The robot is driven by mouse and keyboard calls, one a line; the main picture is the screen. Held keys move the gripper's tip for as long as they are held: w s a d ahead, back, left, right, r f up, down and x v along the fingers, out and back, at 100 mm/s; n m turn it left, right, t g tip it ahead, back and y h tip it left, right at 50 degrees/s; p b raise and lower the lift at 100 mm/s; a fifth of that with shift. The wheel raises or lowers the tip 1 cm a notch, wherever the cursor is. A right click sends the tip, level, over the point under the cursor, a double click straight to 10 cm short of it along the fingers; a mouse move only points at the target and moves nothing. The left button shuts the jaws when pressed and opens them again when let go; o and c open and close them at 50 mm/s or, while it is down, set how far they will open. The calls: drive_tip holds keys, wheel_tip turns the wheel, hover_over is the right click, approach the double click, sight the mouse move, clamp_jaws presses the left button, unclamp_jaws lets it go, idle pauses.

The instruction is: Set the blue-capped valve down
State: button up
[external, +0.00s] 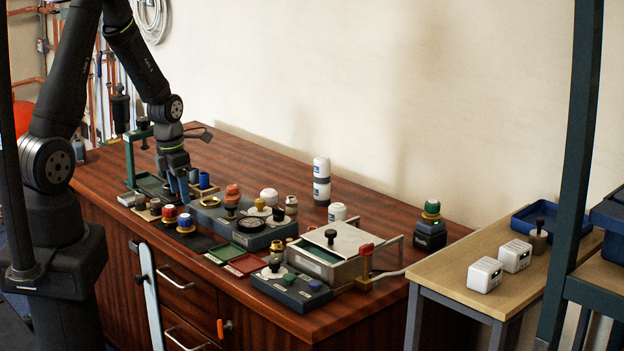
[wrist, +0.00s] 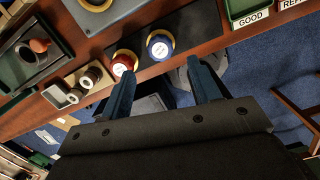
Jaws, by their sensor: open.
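The blue-capped valve (wrist: 160,46) has a brass ring around its cap and sits on a black mat, beside a red-capped valve (wrist: 124,64). In the external view the blue-capped valve (external: 185,219) stands near the table's front edge, just right of the red-capped one (external: 169,213). My gripper (external: 180,192) is above and behind them, pointing down. In the wrist view my gripper's two blue fingers (wrist: 162,76) are spread with nothing between them. The blue-capped valve lies beyond the fingertips, apart from them.
Small brass-and-dark parts (external: 148,206) stand left of the valves. A green tray (wrist: 18,70) shows left in the wrist view. A grey block (external: 250,234) with several fittings, a metal box (external: 345,250) and a dark block (external: 290,288) crowd the right. The table's front edge is close.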

sight(185, 216)
drive_tip(key=shift+s+a+r, duration=0.1)
drive_tip(key=shift+r, duration=1)
drive_tip(key=shift+s+a+r, duration=0.1)
drive_tip(key=shift+r, duration=0.95)
drive_tip(key=shift+f, duration=0.1)
drive_tip(key=f, duration=0.8)
drive_tip(key=w+d+f, duration=0.1)
drive_tip(key=f, duration=0.3)
drive_tip(key=shift+d, duration=0.1)
drive_tip(key=shift+r, duration=0.1)
